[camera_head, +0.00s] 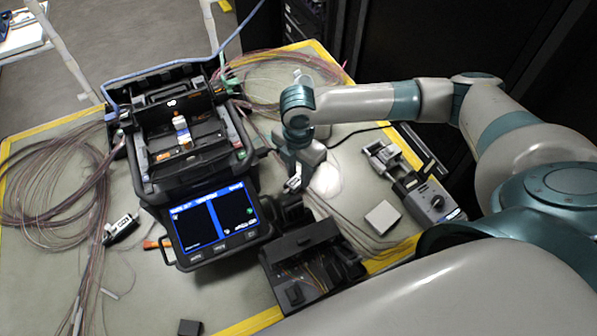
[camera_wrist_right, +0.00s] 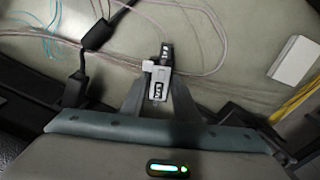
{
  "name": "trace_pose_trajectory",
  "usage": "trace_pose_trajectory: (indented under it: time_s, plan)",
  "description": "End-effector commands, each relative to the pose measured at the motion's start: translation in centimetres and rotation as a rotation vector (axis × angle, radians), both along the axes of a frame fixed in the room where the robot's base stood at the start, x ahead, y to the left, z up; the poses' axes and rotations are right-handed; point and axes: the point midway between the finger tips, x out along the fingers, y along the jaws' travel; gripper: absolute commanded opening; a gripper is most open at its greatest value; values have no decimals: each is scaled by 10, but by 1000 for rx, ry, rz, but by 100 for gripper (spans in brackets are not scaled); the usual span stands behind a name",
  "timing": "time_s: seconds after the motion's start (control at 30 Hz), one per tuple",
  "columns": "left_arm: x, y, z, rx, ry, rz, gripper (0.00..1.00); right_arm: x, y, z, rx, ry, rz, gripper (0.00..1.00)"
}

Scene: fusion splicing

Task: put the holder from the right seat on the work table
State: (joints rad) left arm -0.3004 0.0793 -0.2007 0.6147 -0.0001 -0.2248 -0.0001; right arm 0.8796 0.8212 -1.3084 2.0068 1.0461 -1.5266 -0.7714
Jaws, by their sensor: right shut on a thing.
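My right gripper (camera_head: 293,182) hangs over the work table (camera_head: 350,200), just right of the splicer. It is shut on a small grey and black holder (camera_wrist_right: 161,82) with a white label. In the wrist view the holder sits between the two fingertips (camera_wrist_right: 158,98) and sticks out past them. The table mat shows beyond it; whether the holder touches the mat I cannot tell. The black splicer (camera_head: 140,180) stands at the left middle with its lid open and its blue screen (camera_head: 213,222) lit. Its right seat is hard to make out. My left gripper is out of view.
Another holder (camera_head: 121,229) lies left of the splicer beside coiled fibres (camera_head: 50,190). A black tool tray (camera_head: 305,262) stands at the front. A white block (camera_head: 382,217) and a grey device (camera_head: 430,198) lie on the right. Fibre strands and a black cable cross the mat near my gripper.

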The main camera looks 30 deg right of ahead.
Motion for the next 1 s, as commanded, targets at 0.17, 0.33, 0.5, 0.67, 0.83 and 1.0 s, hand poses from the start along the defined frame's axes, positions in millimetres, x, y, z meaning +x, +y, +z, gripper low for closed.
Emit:
trace_pose_trajectory:
  time_s: [0.17,0.33,0.5,0.67,0.83,1.0]
  plan:
    - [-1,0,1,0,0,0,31,0,0,-3,0,-1,1,3]
    - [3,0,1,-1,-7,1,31,0,0,-3,0,-1,0,3]
    - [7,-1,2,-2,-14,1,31,0,0,-5,0,0,0,45]
    - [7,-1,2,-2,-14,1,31,0,0,-5,0,0,0,47]
    - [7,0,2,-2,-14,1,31,0,0,-5,0,-1,0,47]
    - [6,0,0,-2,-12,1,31,1,0,2,2,-2,0,47]
